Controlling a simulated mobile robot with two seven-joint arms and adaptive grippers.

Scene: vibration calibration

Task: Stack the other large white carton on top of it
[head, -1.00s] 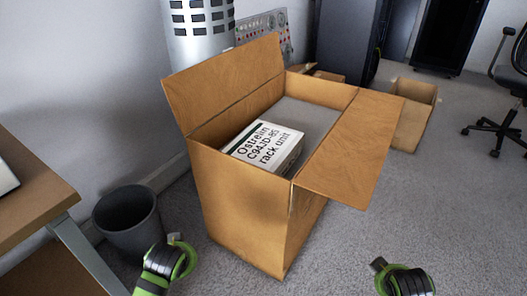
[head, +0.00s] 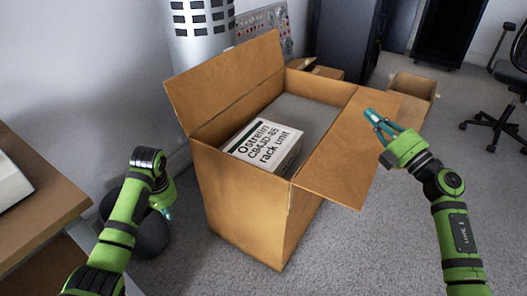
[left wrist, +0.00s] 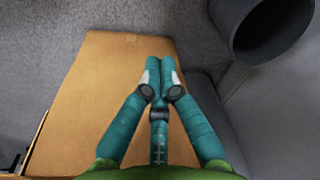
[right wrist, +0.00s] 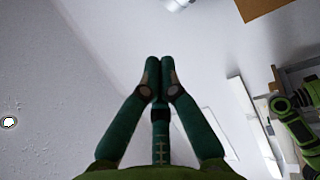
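A white carton (head: 262,146) with a green stripe and black print reading roughly "Ostrein rack unit" lies inside a tall open cardboard box (head: 240,207), at its near end. No second large white carton shows clearly; a pale object (head: 10,182), cut off by the left edge, sits on the desk, and I cannot tell what it is. My left gripper (head: 167,214) is left of the box, low by its side; its fingers (left wrist: 158,62) are together and empty. My right gripper (head: 373,116) is above the box's right flap; its fingers (right wrist: 158,62) are together and empty.
A wooden desk (head: 45,205) stands at the left, with a dark bin (head: 147,235) between it and the box. The box's flaps stand out left and right. Smaller cardboard boxes (head: 411,92) and an office chair (head: 495,110) are behind. Carpet at the front is clear.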

